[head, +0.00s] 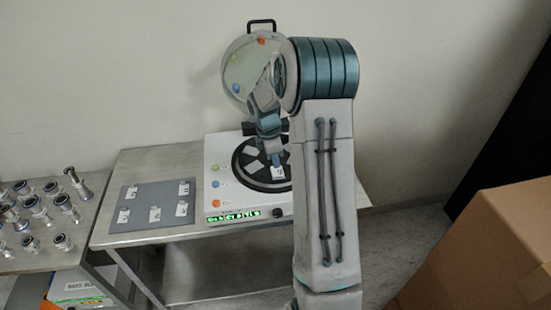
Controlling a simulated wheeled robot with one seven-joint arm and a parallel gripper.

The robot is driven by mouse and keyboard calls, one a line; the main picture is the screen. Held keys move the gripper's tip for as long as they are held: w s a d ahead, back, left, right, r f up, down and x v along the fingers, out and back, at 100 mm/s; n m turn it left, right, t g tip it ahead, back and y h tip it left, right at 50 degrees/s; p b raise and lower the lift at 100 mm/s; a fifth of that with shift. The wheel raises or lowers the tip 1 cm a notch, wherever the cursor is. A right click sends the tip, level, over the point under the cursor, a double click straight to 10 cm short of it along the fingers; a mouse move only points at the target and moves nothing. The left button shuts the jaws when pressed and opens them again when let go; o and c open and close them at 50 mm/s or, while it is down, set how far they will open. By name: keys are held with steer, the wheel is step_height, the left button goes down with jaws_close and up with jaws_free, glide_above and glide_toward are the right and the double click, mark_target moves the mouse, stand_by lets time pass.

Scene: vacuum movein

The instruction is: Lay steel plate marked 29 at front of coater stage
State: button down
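The coater (225,195) is a white machine on the bench, with a round dark stage (245,181) in its top and its clear domed lid (240,70) raised behind. Light grey plates (251,168) lie on the stage. My gripper (276,162) points down over the right part of the stage. A small pale piece with a white label shows at its tip; I cannot tell whether it is held or lies on the stage. The fingers are too small to judge. Several small labelled plates (154,213) lie on a grey mat (135,197) left of the coater; their numbers are unreadable.
Several metal vacuum fittings (62,242) stand on a steel table at the left. The steel bench (150,160) has free room behind the mat. A cardboard box (490,255) stands at the right. My arm hides the coater's right side.

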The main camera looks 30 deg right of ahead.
steer(key=shift+f, duration=0.15)
steer(key=shift+f, duration=0.1)
steer(key=shift+f, duration=0.15)
steer(key=c, duration=1.6)
jaws_free()
steer(key=shift+c, duration=0.2)
steer(key=shift+r, duration=0.2)
